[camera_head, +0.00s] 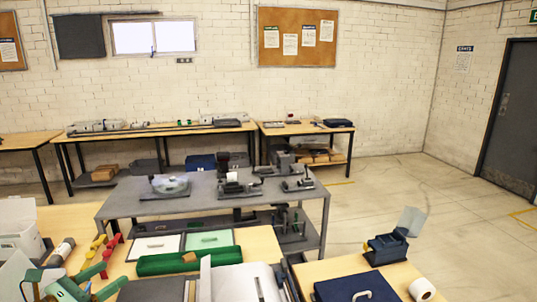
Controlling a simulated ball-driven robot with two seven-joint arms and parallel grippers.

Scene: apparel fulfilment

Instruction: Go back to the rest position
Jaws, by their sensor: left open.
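My left gripper (98,279), green-fingered, shows at the lower left edge. It is open, with nothing seen between its fingers. It is over or beside the near left wooden table (62,222); I cannot tell its height. Its arm is mostly cut off by the frame. My right gripper is not in view.
Red (112,252) and yellow (95,249) tools lie close by the left gripper. A green long case (190,261) lies right of them. A dark blue box (356,288), a white roll (422,289) and a dark dispenser (387,247) crowd the near right table. A grey bench (120,204) stands beyond.

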